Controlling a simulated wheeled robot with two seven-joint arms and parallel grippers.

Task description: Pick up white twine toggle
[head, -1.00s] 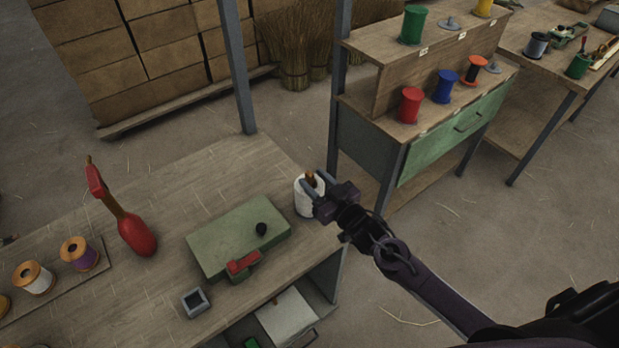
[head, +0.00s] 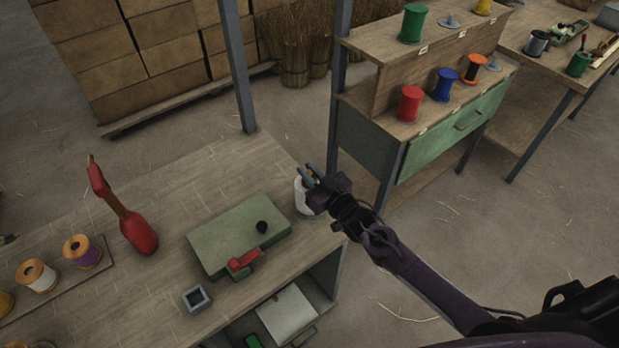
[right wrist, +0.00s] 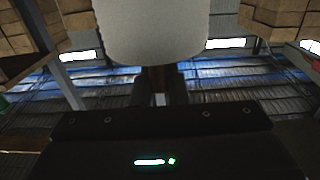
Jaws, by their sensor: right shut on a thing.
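The white twine (head: 303,199) is a white cylinder standing at the right end of the wooden bench. Its toggle is a small orange-brown piece at the top, mostly hidden by my right gripper (head: 311,174). My right gripper reaches in from the right and is shut on the toggle, just above the twine. In the right wrist view the pale twine (right wrist: 166,35) fills the top middle, beyond the two dark fingers (right wrist: 160,88). The toggle is hard to make out there. My left gripper is not in view.
A green box (head: 235,235) with a red clamp lies left of the twine. A red-based tool (head: 139,236) and orange-rimmed spools (head: 36,274) stand farther left. A blue-grey post (head: 239,75) rises behind. A shelf with red (head: 410,104) and blue spools stands right.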

